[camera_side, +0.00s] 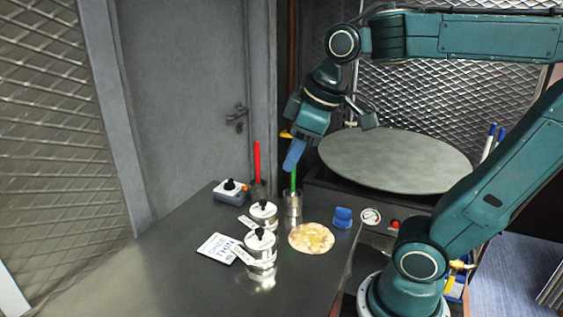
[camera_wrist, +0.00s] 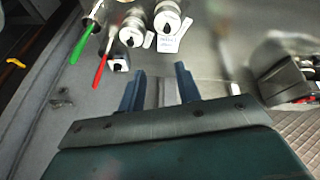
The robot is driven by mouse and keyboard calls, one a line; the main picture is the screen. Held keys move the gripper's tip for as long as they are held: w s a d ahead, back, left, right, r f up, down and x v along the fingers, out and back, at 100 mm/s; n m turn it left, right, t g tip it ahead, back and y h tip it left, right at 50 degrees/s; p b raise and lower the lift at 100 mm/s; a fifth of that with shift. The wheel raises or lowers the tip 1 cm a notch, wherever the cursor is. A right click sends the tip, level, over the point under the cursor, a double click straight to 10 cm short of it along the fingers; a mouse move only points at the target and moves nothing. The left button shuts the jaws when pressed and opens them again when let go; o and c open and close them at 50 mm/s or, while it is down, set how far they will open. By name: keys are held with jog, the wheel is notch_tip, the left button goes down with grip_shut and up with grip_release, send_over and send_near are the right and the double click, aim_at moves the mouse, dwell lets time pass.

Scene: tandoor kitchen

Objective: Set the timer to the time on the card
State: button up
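The timer (camera_side: 231,192) looks to be the grey box with a black knob on a white dial and an orange part, at the far left of the counter; its setting is too small to read. A box with a black knob (camera_wrist: 119,62), likely the timer, shows in the wrist view beyond my fingers. The white card (camera_side: 218,248) lies flat near the counter's left edge, its print unreadable. My gripper (camera_side: 293,155) is raised above the counter's far end, apart from the timer. In the wrist view my gripper (camera_wrist: 158,85) is open, with nothing between its fingers.
Two lidded metal pots (camera_side: 262,252) with tags stand between card and flatbread (camera_side: 311,238). A red handle (camera_side: 257,160) and a green handle (camera_side: 293,180) rise from metal holders near the timer. A blue object (camera_side: 343,217) and a gauge (camera_side: 371,217) are right. The front counter is clear.

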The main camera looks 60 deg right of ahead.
jog(key=w+d+r+n+g, duration=0.1)
jog(key=w+d+r+n, duration=0.2)
jog(key=w, duration=0.6)
jog(key=n+g, duration=0.4)
jog(key=n, duration=0.8)
send_over(229, 180)
notch_tip(229, 180, down, 11)
notch_tip(229, 180, down, 14)
jog(key=shift+r, duration=0.1)
jog(key=shift+c, duration=0.4)
grip_shut()
